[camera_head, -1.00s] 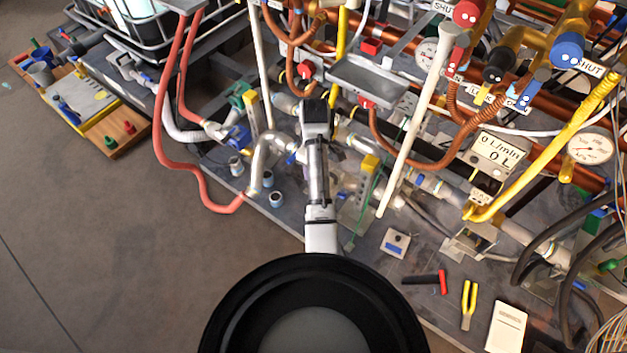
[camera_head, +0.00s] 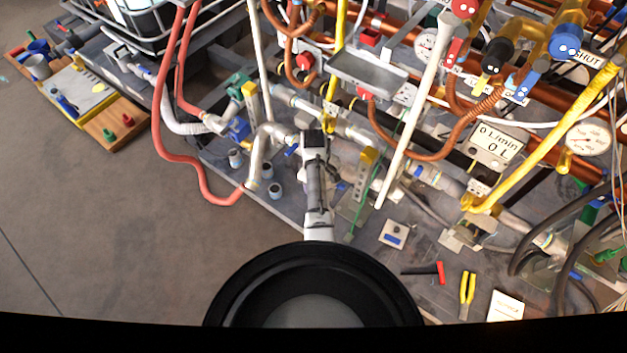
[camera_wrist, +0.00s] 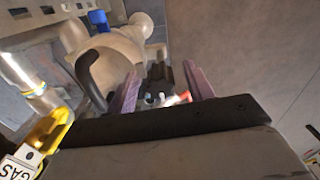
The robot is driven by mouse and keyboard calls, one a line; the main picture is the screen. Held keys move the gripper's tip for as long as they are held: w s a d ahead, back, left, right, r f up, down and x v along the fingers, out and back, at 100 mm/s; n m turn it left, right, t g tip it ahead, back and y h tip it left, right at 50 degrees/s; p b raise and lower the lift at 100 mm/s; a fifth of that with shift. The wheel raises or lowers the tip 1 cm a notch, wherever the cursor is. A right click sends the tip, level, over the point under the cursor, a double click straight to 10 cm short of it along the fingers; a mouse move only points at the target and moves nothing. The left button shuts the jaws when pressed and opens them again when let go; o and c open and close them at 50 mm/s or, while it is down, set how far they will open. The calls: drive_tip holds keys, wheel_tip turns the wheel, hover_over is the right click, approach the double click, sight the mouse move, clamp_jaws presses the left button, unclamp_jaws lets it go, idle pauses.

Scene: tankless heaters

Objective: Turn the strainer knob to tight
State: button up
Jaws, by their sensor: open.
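My gripper (camera_wrist: 163,86) is open in the wrist view, with its two purple fingers apart. A small dark ribbed piece (camera_wrist: 158,72) shows between and just beyond the fingers; it may be the strainer knob, but I cannot tell, nor whether it touches a finger. A rounded beige pipe body (camera_wrist: 112,60) lies left of and beyond the fingers, with a dark curved handle (camera_wrist: 88,78) on its near side. In the head view, my wrist (camera_head: 314,145) is over the pipe run and hides the fingertips. The knob's setting cannot be read.
A yellow-handled part with a GAS tag (camera_wrist: 22,160) is at the wrist view's lower left. In the head view, a red hose (camera_head: 160,125) curves at left and a long white pipe (camera_head: 412,115) rises at right. Pliers (camera_head: 467,292) lie at lower right. Open floor (camera_head: 110,230) is at left.

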drive_tip(key=c, duration=1)
drive_tip(key=shift+m+p, duration=0.3)
drive_tip(key=shift+m, duration=0.1)
drive_tip(key=m+p, duration=0.1)
drive_tip(key=m, duration=0.2)
drive_tip(key=shift+a+r+p, duration=0.1)
drive_tip(key=shift+r+p, duration=0.05)
drive_tip(key=shift+p, duration=0.2)
drive_tip(key=m+p, duration=0.2)
drive_tip(key=m, duration=0.3)
drive_tip(key=shift+m, duration=0.3)
drive_tip(key=m+p, duration=0.1)
drive_tip(key=m, duration=0.3)
drive_tip(key=shift+a, duration=0.15)
drive_tip(key=m, duration=0.5)
drive_tip(key=shift+p, duration=0.4)
